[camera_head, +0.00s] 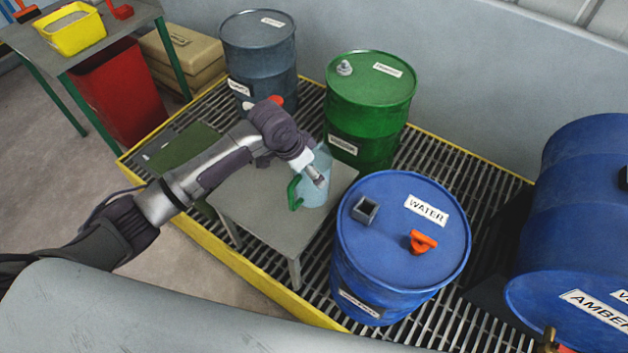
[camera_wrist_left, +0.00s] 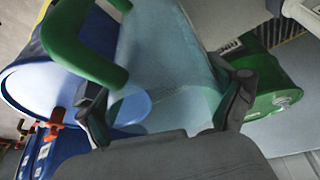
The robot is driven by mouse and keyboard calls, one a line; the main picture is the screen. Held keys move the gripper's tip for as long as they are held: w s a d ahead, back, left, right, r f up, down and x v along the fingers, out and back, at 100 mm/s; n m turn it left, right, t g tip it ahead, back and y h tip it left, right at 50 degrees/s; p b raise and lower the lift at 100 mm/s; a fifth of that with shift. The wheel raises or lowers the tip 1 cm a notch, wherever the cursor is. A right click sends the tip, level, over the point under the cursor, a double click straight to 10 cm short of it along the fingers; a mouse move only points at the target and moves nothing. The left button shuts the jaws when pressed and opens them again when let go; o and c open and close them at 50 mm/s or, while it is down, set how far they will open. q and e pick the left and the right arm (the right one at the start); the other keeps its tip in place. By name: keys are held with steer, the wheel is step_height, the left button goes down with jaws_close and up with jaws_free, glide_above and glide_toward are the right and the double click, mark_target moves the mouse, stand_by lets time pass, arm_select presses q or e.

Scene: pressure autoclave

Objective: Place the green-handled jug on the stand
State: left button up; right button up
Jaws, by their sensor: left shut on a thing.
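The clear bluish jug (camera_head: 318,192) with a green handle (camera_head: 294,193) is upright over the right part of the small grey stand (camera_head: 255,215). I cannot tell whether its base touches the stand's top. My left gripper (camera_head: 317,179) reaches in from the left and is shut on the jug; the arm hides part of it. In the left wrist view, the two fingers (camera_wrist_left: 168,103) lie on either side of the see-through jug wall (camera_wrist_left: 165,55), with the green handle (camera_wrist_left: 85,50) at upper left. My right gripper is not in view.
A blue water drum (camera_head: 400,240) stands just right of the stand. A green drum (camera_head: 370,100) and a grey-blue drum (camera_head: 258,60) stand behind. A large blue drum (camera_head: 575,220) lies at the right. A yellow-edged grating (camera_head: 190,225) lies underneath.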

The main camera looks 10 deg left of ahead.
arm_select(q)
steer(key=f, duration=0.3)
steer(key=shift+d+f, duration=0.35)
steer(key=shift+f, duration=0.05)
steer(key=shift+a+f, duration=0.1)
steer(key=shift+f, duration=0.15)
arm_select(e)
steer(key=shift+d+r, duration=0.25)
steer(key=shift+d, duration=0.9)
arm_select(q)
steer(key=shift+f, duration=0.15)
steer(key=o, duration=0.9)
steer(key=shift+c, duration=0.2)
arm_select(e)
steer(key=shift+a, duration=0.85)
